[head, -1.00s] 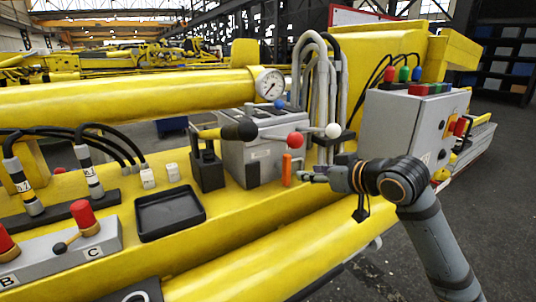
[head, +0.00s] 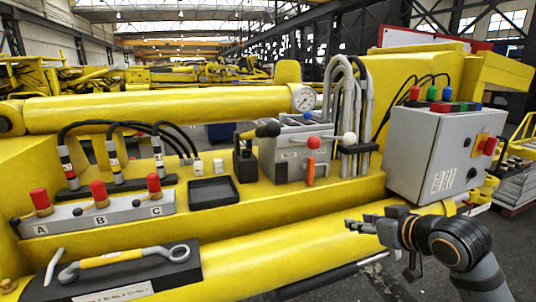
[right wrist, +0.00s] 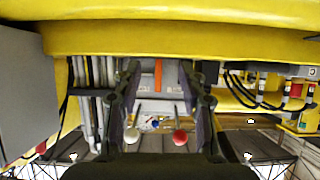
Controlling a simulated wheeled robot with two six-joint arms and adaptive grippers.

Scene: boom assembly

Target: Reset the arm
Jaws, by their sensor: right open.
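A grey control block (head: 285,155) stands on the yellow boom with a red-ball lever (head: 313,142), a white-ball lever (head: 348,138) and a blue-ball lever (head: 307,116). An upright orange handle (head: 310,172) is at its front. A black-knobbed lever (head: 266,130) stands just left of it. My right gripper (head: 352,224) is open and empty, below and right of the orange handle, apart from it. In the right wrist view the open fingers (right wrist: 160,78) frame the orange handle (right wrist: 158,74), with the red ball (right wrist: 180,137) and white ball (right wrist: 132,135) beyond. My left gripper is out of view.
A grey electrical box (head: 420,150) stands right of grey hoses (head: 345,110). On the left are an empty black tray (head: 213,190), a panel (head: 100,215) with red-capped levers A, B, C, and a yellow-gripped hook tool (head: 120,257) on a black mat.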

